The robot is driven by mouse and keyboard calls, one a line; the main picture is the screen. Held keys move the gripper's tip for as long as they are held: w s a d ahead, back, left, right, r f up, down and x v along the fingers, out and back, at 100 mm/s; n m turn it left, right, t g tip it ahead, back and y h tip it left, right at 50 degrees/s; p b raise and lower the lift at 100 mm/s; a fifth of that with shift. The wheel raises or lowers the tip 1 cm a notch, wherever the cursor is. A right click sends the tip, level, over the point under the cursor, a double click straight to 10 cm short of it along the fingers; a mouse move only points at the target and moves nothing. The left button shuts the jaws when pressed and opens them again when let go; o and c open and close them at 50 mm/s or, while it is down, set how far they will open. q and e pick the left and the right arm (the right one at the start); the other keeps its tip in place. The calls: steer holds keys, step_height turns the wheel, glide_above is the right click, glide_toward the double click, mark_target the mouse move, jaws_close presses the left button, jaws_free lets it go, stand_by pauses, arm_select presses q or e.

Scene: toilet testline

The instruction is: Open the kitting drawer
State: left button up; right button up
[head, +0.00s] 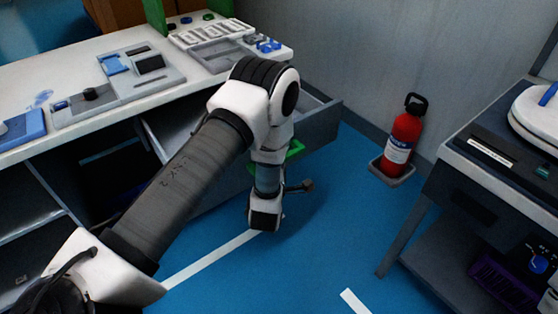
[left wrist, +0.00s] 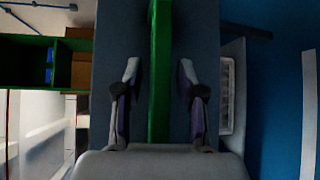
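The kitting drawer (head: 322,125) is a grey drawer under the white worktop, standing partly pulled out, with its side wall and some of its inside showing in the head view. Its green handle (head: 293,150) is on the front, partly hidden by my left arm. In the left wrist view, the green handle (left wrist: 160,40) runs upright in the picture against the grey drawer front (left wrist: 118,40). My left gripper (left wrist: 158,90) is open, one finger on each side of the handle with gaps between. My right gripper is not in view.
The worktop (head: 85,60) carries grey fixtures and a tray with small blue parts (head: 265,43). Open shelves (head: 25,200) are below at left. A red fire extinguisher (head: 403,138) stands by the wall. A dark table (head: 480,165) is at right. Blue floor between is clear.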

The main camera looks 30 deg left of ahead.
arm_select(q)
steer(key=v, duration=1.1)
steer(key=shift+s, duration=0.35)
steer(key=shift+d, duration=0.15)
